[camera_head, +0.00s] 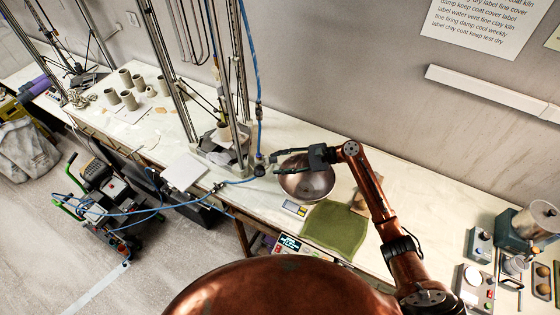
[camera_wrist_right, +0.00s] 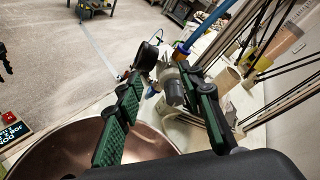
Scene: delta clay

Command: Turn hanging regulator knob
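The hanging regulator (camera_head: 259,165) is a small dark and grey fitting at the lower end of a blue hose, over the bench. In the right wrist view the regulator (camera_wrist_right: 170,88) shows a grey cylindrical part, with a round black part (camera_wrist_right: 147,56) to its left. My right gripper (camera_head: 274,164) is open, its fingers pointing left at the regulator. In the right wrist view the green-padded fingers (camera_wrist_right: 163,76) stand apart, with the grey part between or just beyond their tips. I cannot tell whether they touch it. My left gripper is not in view.
A shiny metal bowl (camera_head: 306,183) sits right under the right gripper. A metal-post frame (camera_head: 186,80) stands just left of the regulator. A green cloth (camera_head: 335,228) and a small scale (camera_head: 294,208) lie near the bench's front edge. A blue hose (camera_head: 232,183) runs leftward.

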